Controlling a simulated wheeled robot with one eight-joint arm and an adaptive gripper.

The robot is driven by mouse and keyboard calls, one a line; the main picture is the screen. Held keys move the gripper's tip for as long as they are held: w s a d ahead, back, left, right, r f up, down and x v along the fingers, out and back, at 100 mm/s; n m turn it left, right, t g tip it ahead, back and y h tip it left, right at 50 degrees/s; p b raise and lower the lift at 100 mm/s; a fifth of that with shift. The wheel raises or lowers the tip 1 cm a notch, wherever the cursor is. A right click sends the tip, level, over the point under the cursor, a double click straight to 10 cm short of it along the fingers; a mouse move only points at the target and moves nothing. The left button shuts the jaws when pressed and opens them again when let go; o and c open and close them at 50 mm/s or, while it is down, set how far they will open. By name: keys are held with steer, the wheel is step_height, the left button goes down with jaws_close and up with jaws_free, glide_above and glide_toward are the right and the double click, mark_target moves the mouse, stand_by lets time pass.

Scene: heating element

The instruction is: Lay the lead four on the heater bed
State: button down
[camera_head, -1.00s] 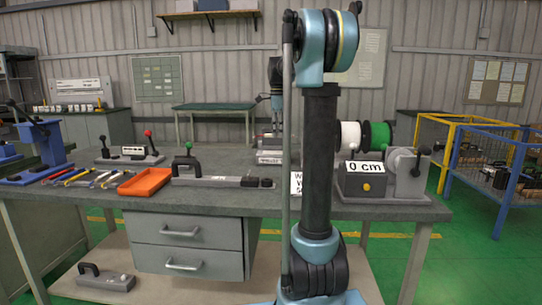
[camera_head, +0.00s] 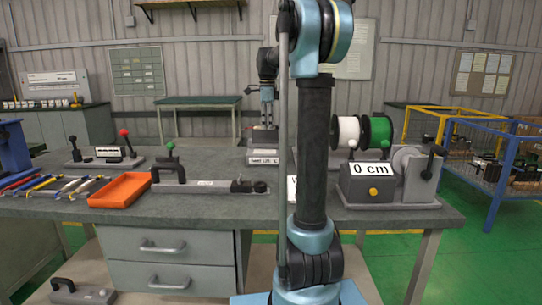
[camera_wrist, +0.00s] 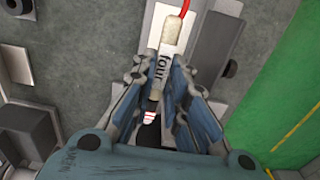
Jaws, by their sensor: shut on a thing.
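My gripper (camera_wrist: 160,85) is shut on lead four, a pale piece with a tag (camera_wrist: 159,68) reading "four" and a red wire at its top end. In the wrist view the lead is over a light grey plate (camera_wrist: 198,18) flanked by dark blocks; I cannot tell whether it touches, or whether this plate is the heater bed. In the head view my gripper (camera_head: 267,112) is above a labelled grey block (camera_head: 264,159) at the bench's far side. The lead is too small to make out there.
On the bench (camera_head: 220,212) stand an orange tray (camera_head: 120,190), a clamp fixture with a green knob (camera_head: 205,186), and a "0 cm" spool device (camera_head: 370,180) at right. Several tools lie at left. A blue-framed cage (camera_head: 490,165) stands to the right.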

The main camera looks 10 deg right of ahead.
mark_target(267, 152)
steer(key=shift+a+f, duration=0.15)
steer(key=shift+f, duration=4.85)
steer(key=c, duration=1.6)
jaws_free()
steer(key=shift+f, duration=0.1)
step_height(267, 152, up, 12)
steer(key=shift+r, duration=0.1)
steer(key=shift+s, duration=0.15)
